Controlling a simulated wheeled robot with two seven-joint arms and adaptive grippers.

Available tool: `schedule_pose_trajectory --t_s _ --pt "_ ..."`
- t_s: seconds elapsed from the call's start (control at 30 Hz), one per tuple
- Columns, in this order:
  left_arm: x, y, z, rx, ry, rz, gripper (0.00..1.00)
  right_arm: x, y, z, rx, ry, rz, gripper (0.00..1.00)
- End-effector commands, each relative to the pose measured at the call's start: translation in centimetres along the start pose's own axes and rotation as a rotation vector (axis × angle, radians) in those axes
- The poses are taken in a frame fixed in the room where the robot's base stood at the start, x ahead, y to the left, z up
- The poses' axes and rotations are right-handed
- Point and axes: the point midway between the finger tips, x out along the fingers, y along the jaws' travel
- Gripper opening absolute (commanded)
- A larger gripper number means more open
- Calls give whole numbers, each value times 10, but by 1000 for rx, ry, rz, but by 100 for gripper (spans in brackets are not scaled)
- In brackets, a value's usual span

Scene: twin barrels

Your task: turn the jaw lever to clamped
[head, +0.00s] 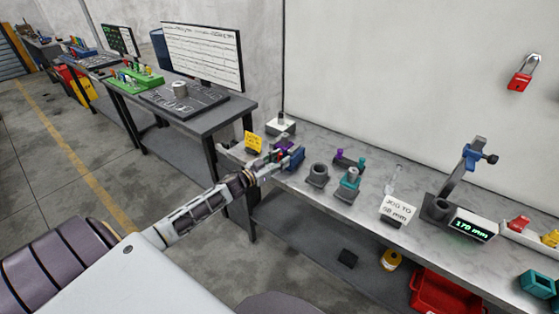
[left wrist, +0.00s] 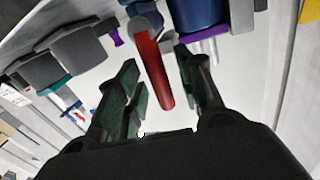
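The jaw lever (left wrist: 153,72) is a red rod in the left wrist view, hanging from a grey hub (left wrist: 145,22). A blue body (left wrist: 194,12) with a purple edge is beside it; in the head view this blue and purple fixture (head: 296,156) is at the bench's left part, partly hidden by my gripper. My left gripper (head: 280,166) reaches it from the left. In the left wrist view the left gripper (left wrist: 162,92) is open, its green-padded fingers on either side of the red rod, with gaps to both. My right gripper is not in view.
A yellow sign (head: 254,140) stands just behind the gripper. Right of the fixture stand a grey cylinder (head: 318,174), a teal-topped part (head: 349,181), a white card (head: 398,208) and a display reading 170 mm (head: 472,227). A red bin (head: 440,292) sits below.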

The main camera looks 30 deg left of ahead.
Motion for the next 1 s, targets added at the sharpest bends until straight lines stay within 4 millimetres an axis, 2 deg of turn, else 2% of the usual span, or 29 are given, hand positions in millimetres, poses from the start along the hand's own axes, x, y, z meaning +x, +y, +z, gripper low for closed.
schedule_pose_trajectory --t_s 0.3,0.6,1.0 --pt "0 0 0 0 -1 0 36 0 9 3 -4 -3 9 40" --pt "0 0 0 0 -1 0 0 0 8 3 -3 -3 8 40" --pt "0 -1 0 7 -3 0 0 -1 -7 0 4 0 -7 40"
